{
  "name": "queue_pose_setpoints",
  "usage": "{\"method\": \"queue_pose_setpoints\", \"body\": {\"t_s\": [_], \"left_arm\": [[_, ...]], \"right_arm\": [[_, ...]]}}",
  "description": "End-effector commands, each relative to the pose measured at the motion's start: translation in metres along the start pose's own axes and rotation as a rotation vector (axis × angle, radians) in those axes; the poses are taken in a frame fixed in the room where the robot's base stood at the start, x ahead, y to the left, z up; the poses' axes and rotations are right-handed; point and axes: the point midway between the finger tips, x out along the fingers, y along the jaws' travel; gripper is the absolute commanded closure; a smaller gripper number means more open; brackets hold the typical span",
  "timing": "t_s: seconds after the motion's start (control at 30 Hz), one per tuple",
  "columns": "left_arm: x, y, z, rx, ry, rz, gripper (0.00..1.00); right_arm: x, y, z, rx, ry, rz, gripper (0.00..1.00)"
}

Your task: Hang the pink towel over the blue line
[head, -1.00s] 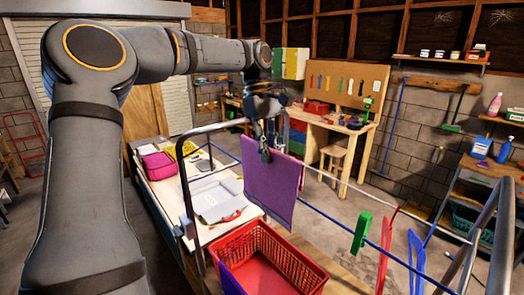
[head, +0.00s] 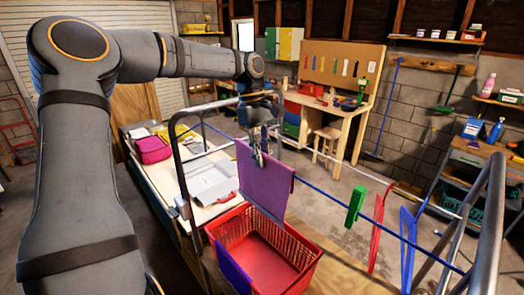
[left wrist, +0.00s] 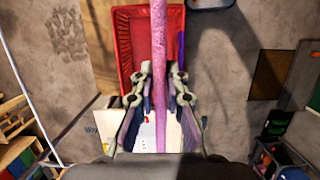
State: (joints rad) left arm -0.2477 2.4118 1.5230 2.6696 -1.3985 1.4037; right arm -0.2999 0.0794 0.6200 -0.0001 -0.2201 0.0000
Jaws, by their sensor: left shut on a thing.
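The pink towel (head: 268,188), purplish in the head view, hangs spread above the red basket. Its top edge lines up with the blue line (head: 325,195), which shows on both sides of it. The line's stretch at the towel is hidden, so I cannot tell how far the towel straddles it. My left gripper (head: 258,160) is shut on the towel's top edge from above. In the left wrist view the towel (left wrist: 159,60) is a narrow pink strip between the fingers (left wrist: 160,95). My right gripper is not in view.
The red basket (head: 300,245) stands below, with a violet cloth (head: 232,270) over its side. A green peg (head: 355,206), a red hanger (head: 376,232) and a blue hanger (head: 408,245) hang along the line to the right. A metal rack post (head: 180,165) stands left.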

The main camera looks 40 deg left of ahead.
Motion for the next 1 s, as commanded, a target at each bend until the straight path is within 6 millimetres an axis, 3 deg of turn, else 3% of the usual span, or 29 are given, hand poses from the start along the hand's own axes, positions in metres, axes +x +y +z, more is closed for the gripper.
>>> {"method": "queue_pose_setpoints", "body": {"t_s": [0.23, 0.27, 0.47, 0.77, 0.87, 1.0], "left_arm": [[0.001, 0.0, 0.0, 0.0, 0.0, 0.0, 1.0], [0.001, 0.0, 0.0, 0.0, 0.0, 0.0, 0.86], [0.0, 0.0, 0.0, 0.0, 0.0, 0.0, 0.61], [-0.001, 0.0, 0.0, -0.001, 0.001, 0.0, 0.61], [-0.012, 0.0, 0.0, -0.002, 0.003, 0.001, 0.61], [-0.044, 0.001, -0.001, -0.003, 0.004, 0.004, 0.61]], "right_arm": [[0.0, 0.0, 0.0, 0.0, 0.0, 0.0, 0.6], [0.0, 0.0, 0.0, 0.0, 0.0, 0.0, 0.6], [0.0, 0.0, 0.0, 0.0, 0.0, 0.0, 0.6], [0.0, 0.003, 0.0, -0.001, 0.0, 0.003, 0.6], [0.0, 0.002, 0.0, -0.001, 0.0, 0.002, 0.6], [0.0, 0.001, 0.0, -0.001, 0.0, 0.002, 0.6]]}}
